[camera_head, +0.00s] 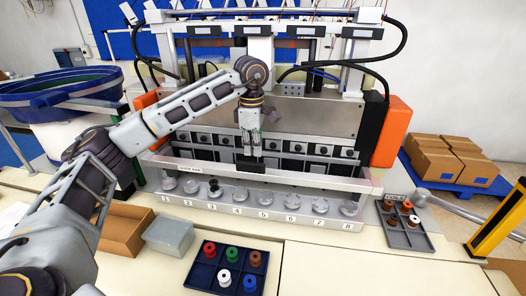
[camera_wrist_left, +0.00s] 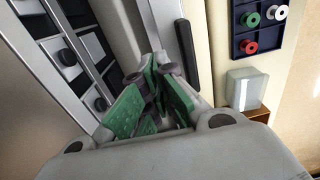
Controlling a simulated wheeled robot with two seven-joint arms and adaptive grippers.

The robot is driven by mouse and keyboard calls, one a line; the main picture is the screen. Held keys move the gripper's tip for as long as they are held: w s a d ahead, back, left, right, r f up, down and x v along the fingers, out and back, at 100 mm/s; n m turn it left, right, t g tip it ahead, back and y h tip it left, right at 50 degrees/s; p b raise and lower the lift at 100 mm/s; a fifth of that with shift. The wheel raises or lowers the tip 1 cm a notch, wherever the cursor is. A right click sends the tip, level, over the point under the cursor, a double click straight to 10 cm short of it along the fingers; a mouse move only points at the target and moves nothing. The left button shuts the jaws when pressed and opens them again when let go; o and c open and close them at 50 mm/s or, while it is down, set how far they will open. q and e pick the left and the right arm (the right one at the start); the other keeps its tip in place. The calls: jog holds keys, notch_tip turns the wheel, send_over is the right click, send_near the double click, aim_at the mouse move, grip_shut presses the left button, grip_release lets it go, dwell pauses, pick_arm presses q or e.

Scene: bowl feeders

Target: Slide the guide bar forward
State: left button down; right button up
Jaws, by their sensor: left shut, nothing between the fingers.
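The guide bar (camera_head: 315,180) is a long silver bar across the front of the machine, behind the row of numbered posts. A black handle (camera_head: 250,167) sits at its middle. My left gripper (camera_head: 252,150) points down just behind or above this handle; I cannot tell whether it touches. In the left wrist view the green-padded fingers (camera_wrist_left: 155,98) are drawn together with nothing held. There the guide bar (camera_wrist_left: 158,25) runs beside them, with the black handle (camera_wrist_left: 187,55) just right of the fingertips. My right gripper is out of view.
Several numbered posts (camera_head: 265,200) stand on a ledge in front of the bar; one carries a black spool (camera_head: 214,188). A blue tray (camera_head: 206,274) of coloured spools, a translucent box (camera_head: 170,236) and a dark tray (camera_head: 405,238) lie on the table. The front-centre table is clear.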

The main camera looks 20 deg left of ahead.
pick_arm(q)
notch_tip(320, 180, up, 5)
jog(key=p, duration=0.3)
jog(key=shift+r, duration=0.2)
jog(key=shift+s+f, duration=0.1)
dwell(0.8)
